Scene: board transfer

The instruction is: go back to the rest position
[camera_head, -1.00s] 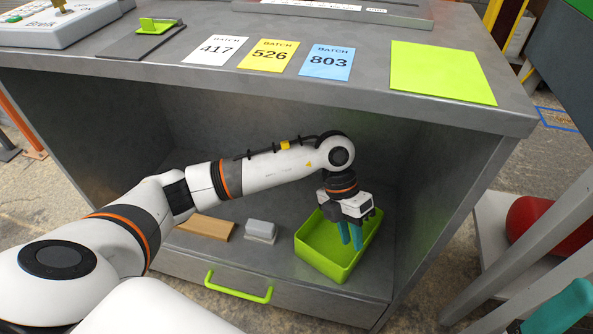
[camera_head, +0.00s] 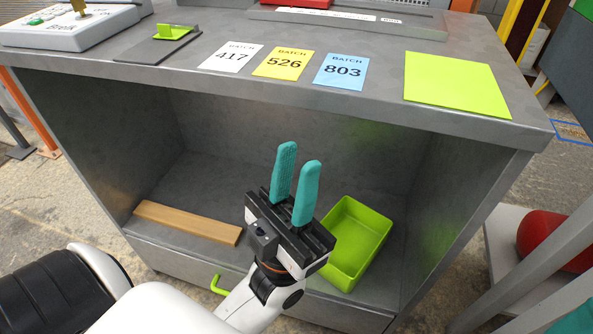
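My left gripper (camera_head: 299,160) is in front of the grey workbench's (camera_head: 410,150) open shelf, its teal fingers pointing up. The fingers stand apart with nothing between them, so it is open and empty. A lime-green bin (camera_head: 354,235) stands on the shelf just right of and behind the gripper, and its visible inside looks empty. Teal finger parts of my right gripper (camera_head: 575,318) show at the bottom right corner, cut by the frame edge; their opening cannot be judged.
A wooden board (camera_head: 187,222) lies on the shelf to the left. A green drawer handle (camera_head: 218,286) sticks out below. Batch cards, a lime-green square (camera_head: 456,84) and a small device (camera_head: 75,25) are on the bench top. A red object (camera_head: 550,238) sits at right.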

